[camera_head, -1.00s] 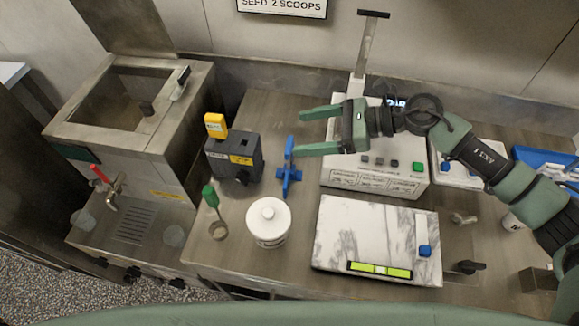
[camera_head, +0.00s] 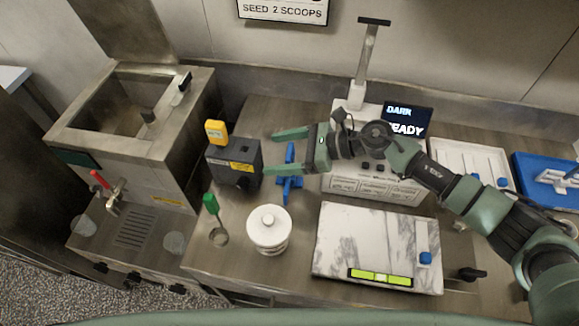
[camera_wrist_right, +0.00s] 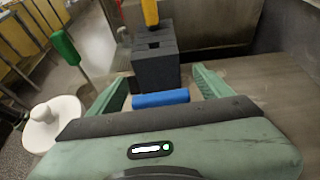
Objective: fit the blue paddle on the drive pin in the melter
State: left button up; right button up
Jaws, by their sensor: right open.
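The blue paddle (camera_head: 289,180) stands on the counter between the dark grey box and the white control unit. My right gripper (camera_head: 273,152) is open, with its green fingers pointing left on either side of the paddle's upper part in the head view. In the right wrist view the blue paddle (camera_wrist_right: 160,99) shows between the open fingers, close to the palm; I cannot tell whether it touches them. The melter (camera_head: 130,130) is the steel tank at the left. Inside its open basin a small dark post, likely the drive pin (camera_head: 148,116), stands up. My left gripper is not in view.
The dark grey box (camera_head: 222,170) with a yellow-topped tool (camera_head: 216,131) stands between paddle and melter. A green-handled scoop (camera_head: 212,207) and white lidded jar (camera_head: 268,229) are in front. A marble slab (camera_head: 340,235) lies right. A black-handled tool (camera_head: 181,88) rests on the melter's rim.

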jog(key=shift+a+f, duration=0.1)
jog(key=shift+a, duration=0.1)
grip_shut()
dwell(0.3)
